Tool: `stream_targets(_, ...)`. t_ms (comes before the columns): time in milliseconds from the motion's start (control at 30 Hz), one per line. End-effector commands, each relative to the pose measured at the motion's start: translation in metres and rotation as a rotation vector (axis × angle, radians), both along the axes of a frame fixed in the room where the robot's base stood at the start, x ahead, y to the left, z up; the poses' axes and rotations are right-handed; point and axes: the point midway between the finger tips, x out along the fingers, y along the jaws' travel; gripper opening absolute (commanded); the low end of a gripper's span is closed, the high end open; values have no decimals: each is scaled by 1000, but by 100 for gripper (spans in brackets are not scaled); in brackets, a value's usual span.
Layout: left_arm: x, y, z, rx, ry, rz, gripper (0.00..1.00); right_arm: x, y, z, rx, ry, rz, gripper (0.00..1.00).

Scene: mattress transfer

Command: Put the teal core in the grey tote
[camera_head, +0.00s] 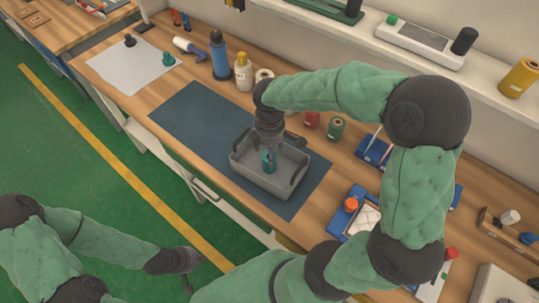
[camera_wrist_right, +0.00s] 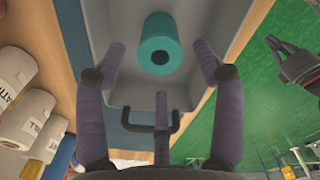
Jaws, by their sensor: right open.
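The teal core (camera_head: 268,167) is a short cylinder with a dark hole in its end. It is inside the grey tote (camera_head: 290,188), and the tote stands on the dark blue mat. My right gripper (camera_head: 269,150) points down into the tote above the core. In the right wrist view the teal core (camera_wrist_right: 160,57) shows beyond my spread right fingers (camera_wrist_right: 162,62), against the floor of the grey tote (camera_wrist_right: 111,22). The fingers are open and not closed on it. My left gripper (camera_head: 188,272) hangs over the green floor, away from the bench; its jaws are too small to judge.
The dark blue mat (camera_head: 190,118) has free room left of the tote. A blue bottle (camera_head: 219,57) and a yellow-capped bottle (camera_head: 243,72) stand behind it. Blue trays (camera_head: 352,212) lie on the right.

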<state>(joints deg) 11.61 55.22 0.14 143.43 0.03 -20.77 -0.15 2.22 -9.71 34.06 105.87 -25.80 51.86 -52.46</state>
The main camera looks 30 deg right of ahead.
Motion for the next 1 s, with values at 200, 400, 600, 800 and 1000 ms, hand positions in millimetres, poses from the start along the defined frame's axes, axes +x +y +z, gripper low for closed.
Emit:
stream_targets(200,0,0,11,0,0,0,0,0,0,35,0,-1,1,69)
stream_targets(400,0,0,13,0,0,0,0,0,0,47,0,0,0,69)
stream_targets(600,0,0,13,0,0,0,0,0,0,47,0,1,0,69)
stream_targets(800,0,0,13,0,0,0,0,0,0,47,0,1,0,69)
stream_targets(1000,0,0,15,0,0,0,0,0,0,49,0,1,0,69)
